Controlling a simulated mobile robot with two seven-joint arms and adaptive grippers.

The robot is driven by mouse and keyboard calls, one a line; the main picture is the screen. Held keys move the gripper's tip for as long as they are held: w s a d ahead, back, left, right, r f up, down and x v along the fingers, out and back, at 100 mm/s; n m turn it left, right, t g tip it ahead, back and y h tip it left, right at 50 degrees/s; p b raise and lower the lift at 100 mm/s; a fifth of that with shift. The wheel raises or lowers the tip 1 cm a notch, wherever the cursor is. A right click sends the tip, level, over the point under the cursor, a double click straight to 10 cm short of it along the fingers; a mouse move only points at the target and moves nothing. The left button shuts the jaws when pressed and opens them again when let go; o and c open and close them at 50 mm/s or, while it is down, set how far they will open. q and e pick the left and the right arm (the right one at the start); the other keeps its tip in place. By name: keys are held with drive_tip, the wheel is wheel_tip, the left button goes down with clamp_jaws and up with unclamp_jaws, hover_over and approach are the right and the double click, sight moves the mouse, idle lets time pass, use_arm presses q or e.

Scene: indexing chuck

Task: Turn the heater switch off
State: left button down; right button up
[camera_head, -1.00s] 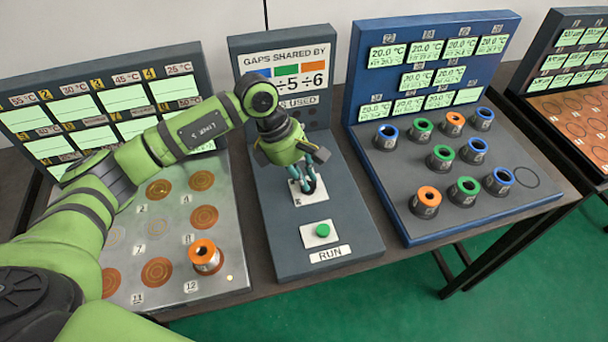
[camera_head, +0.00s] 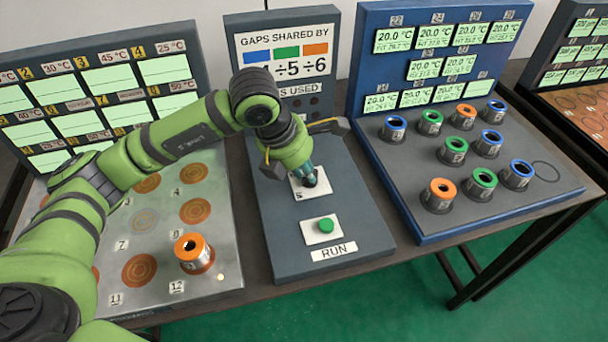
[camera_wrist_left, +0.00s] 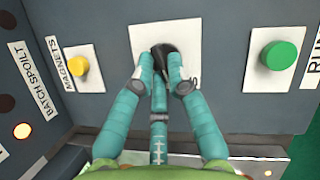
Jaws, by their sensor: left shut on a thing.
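The heater switch is a black knob (camera_wrist_left: 163,57) on a white plate (camera_wrist_left: 137,38), whose label is mostly hidden in the left wrist view. In the head view the plate (camera_head: 324,183) lies on the grey middle console, with the knob mostly hidden by my fingers. My left gripper (camera_wrist_left: 162,75) is shut on the knob, its teal fingertips on either side of it. In the head view my left gripper (camera_head: 309,177) points down at the plate. The knob's setting cannot be read. My right gripper is not in view.
A green button (camera_head: 326,226) marked RUN sits in front of the switch. An orange-topped cylinder (camera_head: 194,252) stands on the left panel. Several ringed cylinders stand on the blue unit (camera_head: 421,227) at right.

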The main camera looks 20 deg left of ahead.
use_arm(q)
drive_tip(key=shift+s+d+n+y+b, duration=0.1)
drive_tip(key=shift+n+y+b, duration=0.3)
drive_tip(key=shift+n+b, duration=0.45)
drive_tip(key=shift+n, duration=0.25)
drive_tip(key=c, duration=1.2)
unclamp_jaws()
drive_tip(key=v, duration=1.2)
